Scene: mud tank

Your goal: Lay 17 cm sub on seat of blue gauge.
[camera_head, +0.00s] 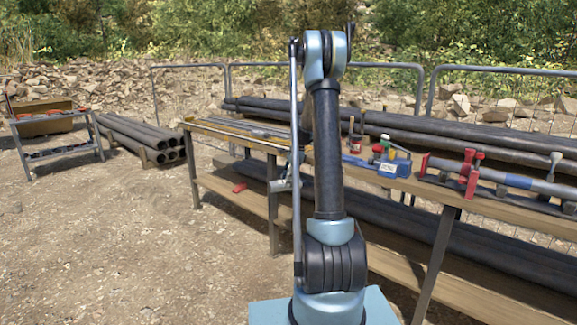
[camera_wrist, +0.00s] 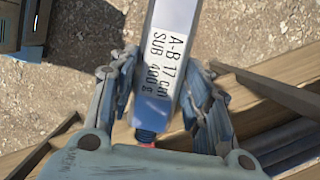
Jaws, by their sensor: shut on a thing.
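My gripper (camera_wrist: 163,98) is shut on the 17 cm sub (camera_wrist: 160,108), a squarish bar with a blue end and a white label reading "A-B 17 cm SUB 400 g". Its upper end runs out of the wrist view; a small red part shows at its lower end. In the head view my gripper (camera_head: 287,184) is partly hidden behind my arm, by the bench's front edge. The blue gauge (camera_head: 378,164), a blue body with a white label, sits on the bench right of my arm. Its seat is too small to make out.
The wooden bench (camera_head: 420,186) carries a red clamp (camera_head: 468,174) on a long pipe at right and long rods at left. A red item (camera_head: 239,187) lies on the lower shelf. Pipes are stacked behind the bench and at left. A tool rack (camera_head: 60,150) stands far left.

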